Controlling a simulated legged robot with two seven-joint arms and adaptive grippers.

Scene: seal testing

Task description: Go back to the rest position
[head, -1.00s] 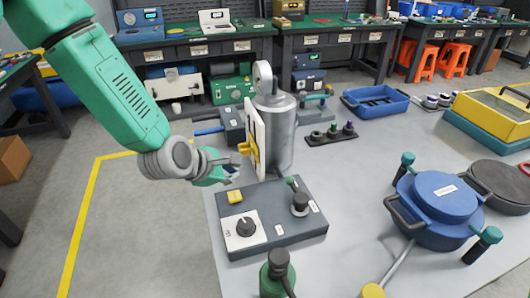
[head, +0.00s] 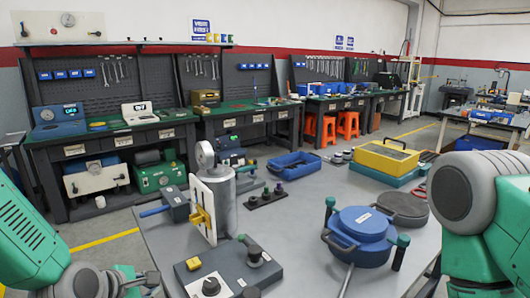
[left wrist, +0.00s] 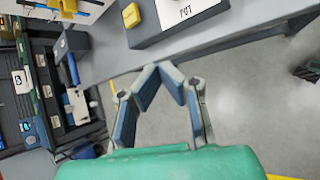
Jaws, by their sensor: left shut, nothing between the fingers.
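My left gripper (head: 143,282) is low at the left of the head view, by the front left corner of the grey table (head: 310,205). In the left wrist view its fingers (left wrist: 160,76) meet at the tips with nothing between them. Grey floor lies beyond them, and the table edge is past the tips. My right arm fills the right side of the head view; its gripper is out of frame.
On the table stand a grey control box (head: 230,272), a metal cylinder (head: 222,205) with a gauge and white plate, a blue round pot (head: 362,235), a blue tray (head: 293,164) and a yellow case (head: 387,158). Workbenches line the back wall. Floor at left is clear.

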